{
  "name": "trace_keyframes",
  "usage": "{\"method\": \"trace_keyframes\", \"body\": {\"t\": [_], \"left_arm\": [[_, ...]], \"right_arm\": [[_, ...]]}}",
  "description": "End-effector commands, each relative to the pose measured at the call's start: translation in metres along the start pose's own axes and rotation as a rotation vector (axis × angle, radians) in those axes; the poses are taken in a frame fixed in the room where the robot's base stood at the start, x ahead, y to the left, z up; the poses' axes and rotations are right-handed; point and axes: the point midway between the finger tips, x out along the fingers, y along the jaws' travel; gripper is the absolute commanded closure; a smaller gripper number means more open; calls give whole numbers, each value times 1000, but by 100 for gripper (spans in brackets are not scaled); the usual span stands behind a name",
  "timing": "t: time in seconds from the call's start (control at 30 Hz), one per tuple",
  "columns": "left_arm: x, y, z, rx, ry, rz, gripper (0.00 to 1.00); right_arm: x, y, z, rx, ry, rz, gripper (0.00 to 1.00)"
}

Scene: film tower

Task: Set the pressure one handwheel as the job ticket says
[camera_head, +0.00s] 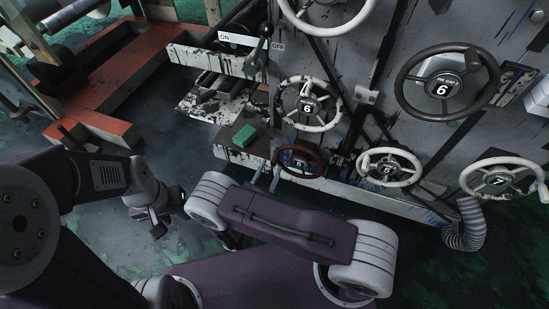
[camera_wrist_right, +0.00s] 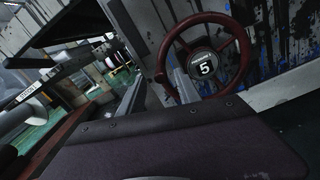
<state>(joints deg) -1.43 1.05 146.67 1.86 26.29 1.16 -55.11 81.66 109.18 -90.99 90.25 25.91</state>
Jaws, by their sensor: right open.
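A small dark red handwheel (camera_head: 299,161) sits low on the machine's front panel. In the right wrist view the red handwheel (camera_wrist_right: 207,58) shows a hub with the number 5; the small text above the number is too small to read. My right gripper (camera_head: 268,174) is open, just left of the red wheel. In the wrist view the right gripper (camera_wrist_right: 158,82) has its two fingers apart, one near the wheel's lower left rim; I cannot tell whether it touches. My left gripper (camera_head: 157,222) hangs away to the left, over the floor. No job ticket is readable.
White handwheels marked 6 (camera_head: 309,107), 6 (camera_head: 388,168) and 7 (camera_head: 499,180) surround the red one. A dark handwheel (camera_head: 447,84) is higher right. Open floor lies lower left.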

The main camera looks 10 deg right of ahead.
Motion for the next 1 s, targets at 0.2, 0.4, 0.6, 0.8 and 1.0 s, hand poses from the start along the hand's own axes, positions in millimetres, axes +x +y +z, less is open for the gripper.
{"method": "trace_keyframes", "body": {"t": [0.2, 0.4, 0.6, 0.8, 1.0], "left_arm": [[26, 0, 3, 0, -1, 0, 64], [31, -1, 3, 0, -1, 0, 64], [30, -1, 3, 0, -1, 0, 64], [30, -1, 3, 0, -1, 0, 64], [30, -1, 3, 0, -1, 0, 64]], "right_arm": [[45, -3, -4, 2, -1, -7, 59], [62, -2, -2, 0, -1, -4, 59], [63, -1, 0, -1, 0, -2, 59], [62, 0, 0, 0, 0, -1, 100], [62, 1, 0, 2, -2, 2, 100]]}}
